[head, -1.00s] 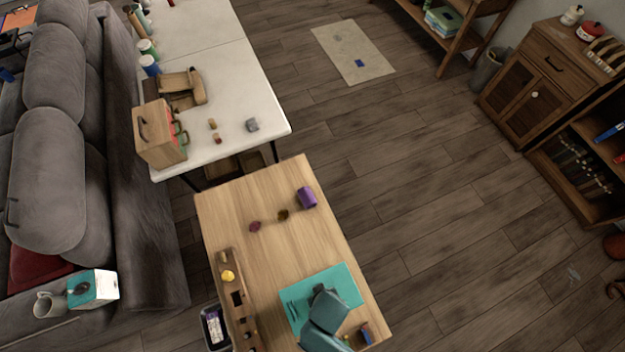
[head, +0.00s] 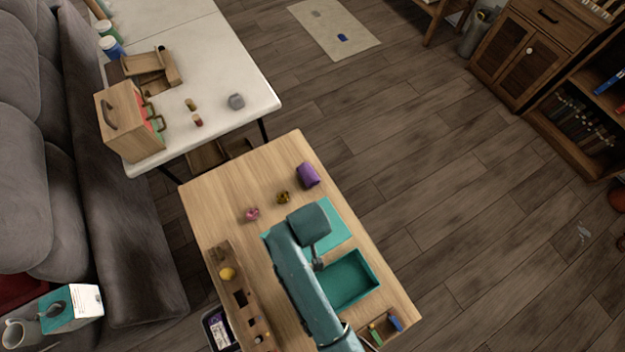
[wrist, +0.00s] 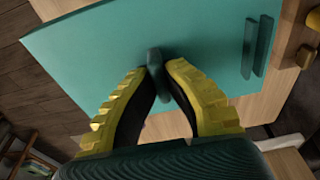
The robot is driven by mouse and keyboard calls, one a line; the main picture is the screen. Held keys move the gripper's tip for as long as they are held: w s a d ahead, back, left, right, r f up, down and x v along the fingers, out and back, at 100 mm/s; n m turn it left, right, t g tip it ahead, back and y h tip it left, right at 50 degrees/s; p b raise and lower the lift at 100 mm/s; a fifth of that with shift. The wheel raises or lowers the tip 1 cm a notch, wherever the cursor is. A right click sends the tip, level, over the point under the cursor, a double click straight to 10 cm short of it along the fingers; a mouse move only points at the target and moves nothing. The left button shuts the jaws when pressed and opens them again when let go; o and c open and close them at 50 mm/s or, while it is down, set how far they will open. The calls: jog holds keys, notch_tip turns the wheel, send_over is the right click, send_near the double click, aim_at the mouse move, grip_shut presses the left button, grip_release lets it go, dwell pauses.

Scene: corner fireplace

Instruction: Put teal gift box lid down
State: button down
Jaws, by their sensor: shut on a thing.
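The teal gift box lid (head: 342,228) is a flat square panel over the wooden table, beyond the open box and partly hidden by my arm. In the wrist view the lid (wrist: 100,50) fills much of the picture, with two raised dark teal strips near its right edge. My gripper (wrist: 157,80), with yellow and black fingers, is shut on the lid's small dark knob. I cannot tell whether the lid touches the table. The teal gift box (head: 362,274) stands open on the table, its inside showing and looking empty. My arm hides its left side.
On the wooden table (head: 225,195) are a purple cylinder (head: 307,175), a small brown object (head: 283,197) and a pink one (head: 252,214) near the lid. A wooden holder (head: 237,300) lies along the left edge. A small wooden tray (head: 385,328) sits at the near corner.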

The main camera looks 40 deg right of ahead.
jog(key=shift+w+d+f+b, duration=0.2)
jog(key=shift+w+d+f, duration=0.1)
jog(key=shift+w, duration=0.15)
jog(key=shift+w+d+f+b, duration=0.15)
jog(key=shift+w+d+b, duration=0.1)
jog(key=shift+w, duration=0.2)
jog(key=shift+d+f, duration=0.1)
jog(key=shift+d, duration=0.2)
notch_tip(320, 180, down, 10)
jog(key=b, duration=0.2)
jog(key=shift+s+b, duration=0.1)
jog(key=shift+b, duration=0.2)
jog(key=c, duration=1.2)
grip_release()
jog(key=shift+c, duration=0.2)
